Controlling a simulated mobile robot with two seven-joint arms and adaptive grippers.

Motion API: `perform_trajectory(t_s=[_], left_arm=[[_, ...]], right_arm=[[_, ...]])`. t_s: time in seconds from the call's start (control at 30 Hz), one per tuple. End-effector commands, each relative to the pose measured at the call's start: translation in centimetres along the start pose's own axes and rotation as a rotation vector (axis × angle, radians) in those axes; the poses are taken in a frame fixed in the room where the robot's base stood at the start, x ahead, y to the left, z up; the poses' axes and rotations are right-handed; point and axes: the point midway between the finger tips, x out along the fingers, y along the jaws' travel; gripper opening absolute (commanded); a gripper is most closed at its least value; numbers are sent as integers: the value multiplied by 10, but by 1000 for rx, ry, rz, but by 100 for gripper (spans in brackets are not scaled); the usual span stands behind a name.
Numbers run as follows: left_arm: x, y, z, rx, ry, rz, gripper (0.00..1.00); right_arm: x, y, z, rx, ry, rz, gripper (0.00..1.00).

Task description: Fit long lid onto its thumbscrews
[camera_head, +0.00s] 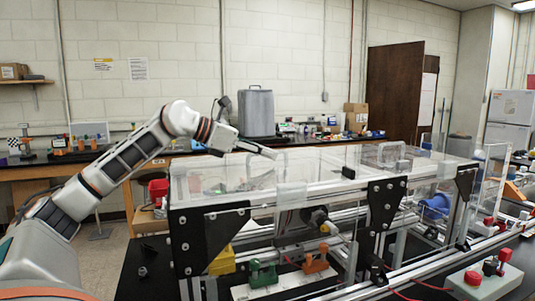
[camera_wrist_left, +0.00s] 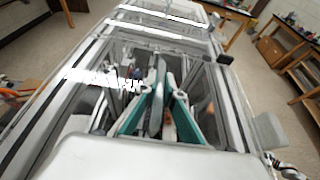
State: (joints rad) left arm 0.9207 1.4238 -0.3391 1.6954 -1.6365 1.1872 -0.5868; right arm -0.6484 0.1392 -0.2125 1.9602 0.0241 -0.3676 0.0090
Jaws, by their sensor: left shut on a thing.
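A clear lid (camera_head: 215,176) spans the top of the near-left section of the extrusion frame. It looks like the long lid, and a clear handle shows faintly near its middle. My left gripper (camera_head: 270,152) reaches over it from the left, shut at the handle, which its fingers partly hide. In the left wrist view the gripper (camera_wrist_left: 158,98) points down at the lid between green-edged parts, and the grip itself is blurred by reflections. I cannot make out the thumbscrews or whether the lid is seated on them. My right gripper is not in view.
A second clear cover with a handle (camera_head: 385,153) lies on the frame's right section. Black corner plates (camera_head: 383,205) join the rails. Yellow, green and orange parts (camera_head: 316,259) sit inside. A red-button box (camera_head: 483,277) stands front right. A grey bin (camera_head: 256,112) is on the back bench.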

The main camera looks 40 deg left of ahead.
Motion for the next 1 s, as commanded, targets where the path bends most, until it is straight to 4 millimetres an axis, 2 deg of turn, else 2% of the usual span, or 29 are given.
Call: perform_trajectory(t_s=[0.03, 0.1, 0.13, 0.57, 1.0], left_arm=[[-1, 0, 2, 3, -6, 2, 0], [-2, 0, 2, 3, -7, 2, 21], [-2, 0, 2, 3, -6, 2, 28], [-3, 0, -3, -2, 4, 0, 28], [-54, 1, -1, 2, 4, 5, 28]], right_arm=[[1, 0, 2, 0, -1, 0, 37], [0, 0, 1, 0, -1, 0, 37], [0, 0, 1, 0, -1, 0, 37], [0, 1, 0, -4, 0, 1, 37], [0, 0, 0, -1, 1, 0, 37]])
